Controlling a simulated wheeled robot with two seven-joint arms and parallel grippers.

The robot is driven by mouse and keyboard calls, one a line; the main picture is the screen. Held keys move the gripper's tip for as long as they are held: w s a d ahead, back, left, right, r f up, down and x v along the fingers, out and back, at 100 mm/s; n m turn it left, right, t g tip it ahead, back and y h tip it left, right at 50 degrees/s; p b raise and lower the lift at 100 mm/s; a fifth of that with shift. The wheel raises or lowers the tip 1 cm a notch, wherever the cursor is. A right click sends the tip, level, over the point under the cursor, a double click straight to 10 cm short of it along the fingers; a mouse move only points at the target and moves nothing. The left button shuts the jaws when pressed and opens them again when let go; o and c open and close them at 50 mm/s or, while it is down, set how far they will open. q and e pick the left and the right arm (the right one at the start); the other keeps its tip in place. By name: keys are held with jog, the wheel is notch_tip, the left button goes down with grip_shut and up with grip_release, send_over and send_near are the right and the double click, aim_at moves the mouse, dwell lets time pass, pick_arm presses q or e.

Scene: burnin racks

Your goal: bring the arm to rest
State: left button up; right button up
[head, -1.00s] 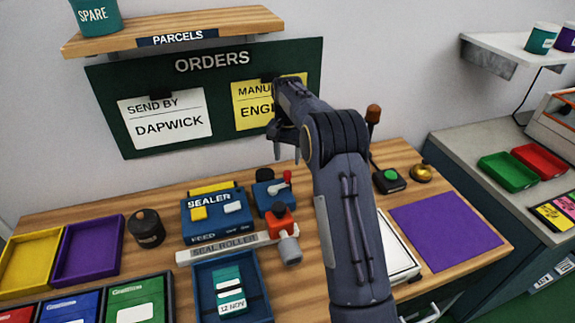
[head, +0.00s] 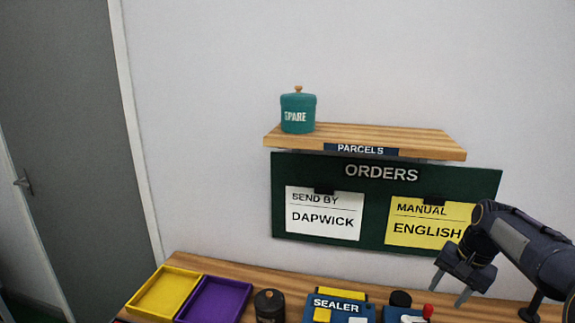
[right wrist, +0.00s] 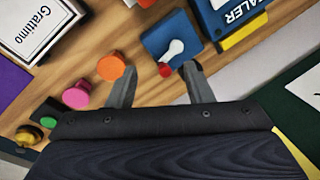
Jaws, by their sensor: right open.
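My right gripper (head: 450,292) is at the right of the head view, in front of the wall and above the back of the wooden bench, with its fingers pointing down. It is open and empty. In the right wrist view its two fingers (right wrist: 160,82) stand apart with nothing between them. The bench top and a small blue device with a lever (right wrist: 172,42) show beyond the fingertips. My left gripper is in no view.
The sealer (head: 337,307), a dark jar (head: 269,306), a purple tray (head: 214,300) and a yellow tray (head: 165,292) stand on the bench. The orders board (head: 375,248) and parcels shelf (head: 375,138) are on the wall. In the wrist view, orange (right wrist: 110,68) and pink (right wrist: 76,96) knobs lie left of the fingers.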

jog(key=s+a+r+n+t+y, duration=0.1)
jog(key=s+a+r+n, duration=0.1)
jog(key=s+a, duration=0.35)
jog(key=s+a+r+n+t+y, duration=0.1)
jog(key=s+a+r, duration=0.15)
jog(key=s, duration=0.65)
jog(key=s+a+f+n+t, duration=0.1)
jog(key=s+a+f+n, duration=0.1)
jog(key=s, duration=0.4)
jog(key=s+a+f+n+t, duration=0.1)
jog(key=s+a+f+n, duration=0.1)
jog(key=s+a+f, duration=0.2)
jog(key=s+a, duration=0.2)
jog(key=s, duration=0.1)
jog(key=shift+s+a, duration=0.15)
jog(key=shift+a, duration=0.2)
